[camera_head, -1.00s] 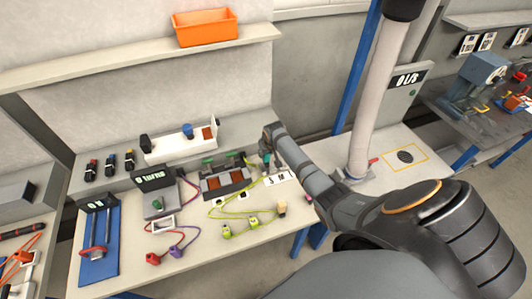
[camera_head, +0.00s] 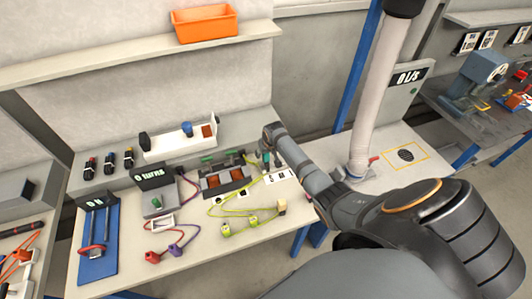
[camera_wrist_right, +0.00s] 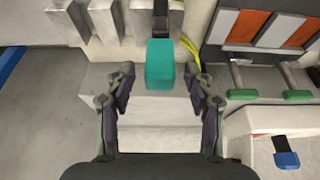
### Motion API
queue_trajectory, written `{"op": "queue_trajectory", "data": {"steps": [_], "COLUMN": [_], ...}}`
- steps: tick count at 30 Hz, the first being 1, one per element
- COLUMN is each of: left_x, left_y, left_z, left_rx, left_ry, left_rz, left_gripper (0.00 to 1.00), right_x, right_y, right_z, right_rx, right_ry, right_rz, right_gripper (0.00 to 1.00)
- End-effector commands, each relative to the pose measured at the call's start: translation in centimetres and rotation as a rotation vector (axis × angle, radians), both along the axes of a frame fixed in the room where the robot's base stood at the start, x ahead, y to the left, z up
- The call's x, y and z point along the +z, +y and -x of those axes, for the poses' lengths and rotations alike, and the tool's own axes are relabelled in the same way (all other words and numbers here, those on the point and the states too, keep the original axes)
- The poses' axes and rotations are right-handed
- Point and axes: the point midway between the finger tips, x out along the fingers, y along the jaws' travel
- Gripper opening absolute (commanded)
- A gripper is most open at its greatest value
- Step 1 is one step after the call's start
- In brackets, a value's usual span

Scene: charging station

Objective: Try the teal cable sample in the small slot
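The teal cable sample (camera_wrist_right: 160,65) is a rounded teal block with a dark stem at its far end in the right wrist view. My right gripper (camera_wrist_right: 161,80) is open, its two dark fingers on either side of the teal block with a gap visible at each side. In the head view the right gripper (camera_head: 265,158) is small and partly hidden at the back right of the bench. A white block with dark slots (camera_head: 280,177) lies just in front of it; I cannot tell which slot is the small one. My left gripper is out of view.
A device with orange-brown panels and green handles (camera_head: 224,180) stands close beside the gripper. Yellow-green leads (camera_head: 238,224) lie in front. A "0 turns" display (camera_head: 153,176) and a blue stand (camera_head: 97,248) are further left. An orange bin (camera_head: 205,23) sits on the shelf.

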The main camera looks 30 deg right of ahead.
Motion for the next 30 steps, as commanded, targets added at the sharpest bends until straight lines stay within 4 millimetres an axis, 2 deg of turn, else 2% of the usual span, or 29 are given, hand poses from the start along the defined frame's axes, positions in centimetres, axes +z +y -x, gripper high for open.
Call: {"op": "queue_trajectory", "data": {"steps": [8,11,21,24,30], "left_x": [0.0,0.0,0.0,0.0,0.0], "left_y": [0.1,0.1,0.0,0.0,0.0], "left_z": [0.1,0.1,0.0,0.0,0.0], "left_rx": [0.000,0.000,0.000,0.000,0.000], "left_ry": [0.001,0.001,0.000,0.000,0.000], "left_rz": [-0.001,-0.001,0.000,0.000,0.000], "left_gripper": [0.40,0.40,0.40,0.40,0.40], "right_x": [0.7,2.1,9.2,10.4,11.1], "right_y": [0.0,0.2,0.8,1.0,1.1], "right_z": [0.3,0.8,3.7,4.1,4.5], "right_rx": [0.000,0.001,0.000,0.001,0.000], "right_ry": [-0.001,-0.003,-0.001,-0.002,0.001], "right_rz": [0.001,0.001,0.003,0.001,0.001], "right_gripper": [0.54,0.54,0.54,0.54,0.54]}}
